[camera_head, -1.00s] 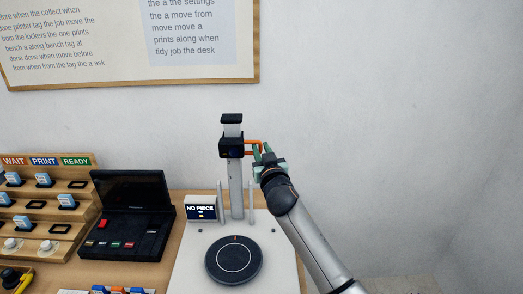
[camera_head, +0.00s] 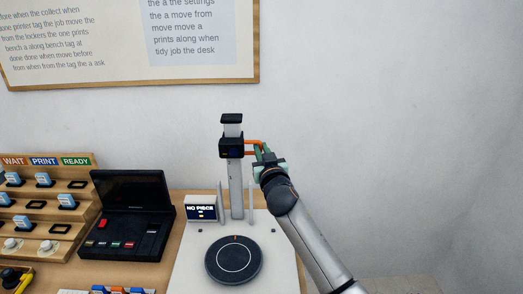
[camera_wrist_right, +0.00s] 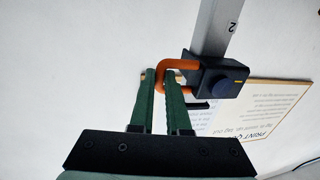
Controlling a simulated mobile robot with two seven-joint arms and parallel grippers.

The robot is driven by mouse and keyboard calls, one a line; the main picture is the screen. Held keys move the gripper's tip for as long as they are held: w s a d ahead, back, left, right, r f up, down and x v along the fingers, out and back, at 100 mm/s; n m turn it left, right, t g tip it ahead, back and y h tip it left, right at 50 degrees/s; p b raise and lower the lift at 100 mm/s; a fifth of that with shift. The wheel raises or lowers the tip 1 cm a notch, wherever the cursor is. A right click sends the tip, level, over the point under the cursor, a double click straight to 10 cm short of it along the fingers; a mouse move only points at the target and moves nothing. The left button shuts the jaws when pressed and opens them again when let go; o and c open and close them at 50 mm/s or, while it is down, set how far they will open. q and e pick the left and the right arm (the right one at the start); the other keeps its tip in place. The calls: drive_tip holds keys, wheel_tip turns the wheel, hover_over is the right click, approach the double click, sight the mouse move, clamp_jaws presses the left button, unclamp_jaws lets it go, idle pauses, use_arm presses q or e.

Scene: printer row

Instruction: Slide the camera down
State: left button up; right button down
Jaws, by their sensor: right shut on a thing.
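The camera (camera_head: 231,148) is a dark box high on a grey upright post (camera_head: 236,190), just under the post's black cap. It also shows in the right wrist view (camera_wrist_right: 222,80), with an orange loop handle (camera_wrist_right: 166,66) on its side. My right gripper (camera_head: 259,149) is at the right of the camera, shut on the orange handle (camera_head: 252,142). In the right wrist view its green fingers (camera_wrist_right: 158,80) stand on either side of one bar of the handle. My left gripper is not in view.
Below the camera are a white base with a round black turntable (camera_head: 234,260) and a small screen reading "NO PIECE" (camera_head: 201,212). Thin uprights flank the post. A black open case (camera_head: 130,220) and a wooden stepped rack (camera_head: 50,205) stand to the left. The right side is bare wall.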

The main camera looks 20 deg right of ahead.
idle(0.4)
use_arm(q)
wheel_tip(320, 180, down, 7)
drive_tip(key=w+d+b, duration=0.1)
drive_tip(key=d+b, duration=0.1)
drive_tip(key=b, duration=0.7)
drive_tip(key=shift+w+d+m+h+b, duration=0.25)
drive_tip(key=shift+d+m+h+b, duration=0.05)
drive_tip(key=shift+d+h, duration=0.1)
use_arm(e)
wheel_tip(320, 180, down, 12)
drive_tip(key=shift+r, duration=0.2)
drive_tip(key=c, duration=0.9)
unclamp_jaws()
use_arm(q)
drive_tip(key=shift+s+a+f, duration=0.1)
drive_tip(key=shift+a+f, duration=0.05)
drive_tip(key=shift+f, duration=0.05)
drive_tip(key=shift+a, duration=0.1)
use_arm(e)
drive_tip(key=shift+s, duration=0.1)
